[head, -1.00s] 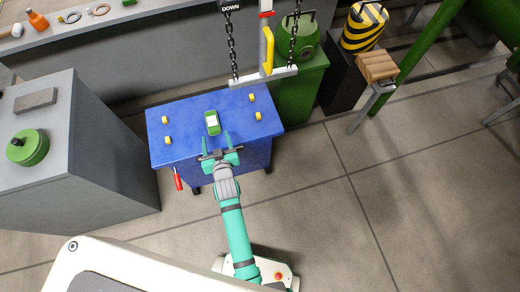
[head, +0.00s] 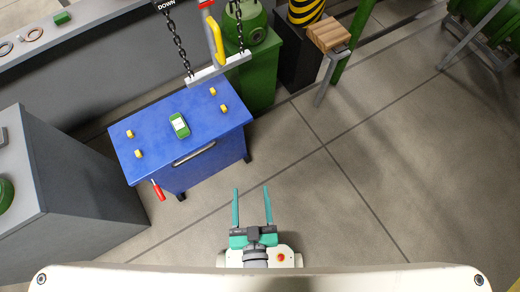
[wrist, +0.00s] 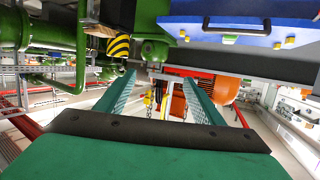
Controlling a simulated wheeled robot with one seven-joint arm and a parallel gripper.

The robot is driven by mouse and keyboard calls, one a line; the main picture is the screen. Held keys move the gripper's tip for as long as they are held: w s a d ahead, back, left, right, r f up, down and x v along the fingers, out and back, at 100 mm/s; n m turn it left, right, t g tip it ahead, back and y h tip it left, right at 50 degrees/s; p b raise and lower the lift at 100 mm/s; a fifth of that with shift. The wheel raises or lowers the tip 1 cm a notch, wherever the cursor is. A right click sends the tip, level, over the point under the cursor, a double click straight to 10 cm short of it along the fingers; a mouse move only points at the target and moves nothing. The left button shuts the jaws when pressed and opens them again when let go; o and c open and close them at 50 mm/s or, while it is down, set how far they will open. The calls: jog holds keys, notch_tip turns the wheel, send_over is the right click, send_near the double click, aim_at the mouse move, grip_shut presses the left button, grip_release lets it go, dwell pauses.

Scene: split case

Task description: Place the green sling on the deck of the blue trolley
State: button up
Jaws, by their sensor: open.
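The green sling (head: 180,125), a small folded bundle with a white label, lies on the deck of the blue trolley (head: 155,138). It rests near the deck's middle, between the yellow studs, with nothing holding it. My gripper (head: 252,190) is open and empty, in front of the trolley to the lower right and well apart from it. In the wrist view my open fingers (wrist: 158,80) have nothing between them.
A hoist bar (head: 218,69) hangs on chains at the deck's back edge. A grey cabinet (head: 75,190) stands to the left, and a green machine (head: 255,65) behind the trolley. A red-handled lever (head: 158,190) sticks out at the trolley's front left corner.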

jog(key=s+d+r+h, duration=0.1)
jog(key=s+d+r, duration=0.1)
jog(key=s+r, duration=0.2)
jog(key=shift+s+d+r+m, duration=0.15)
jog(key=shift+d+r+m, duration=0.25)
jog(key=shift+r, duration=0.4)
dwell(0.5)
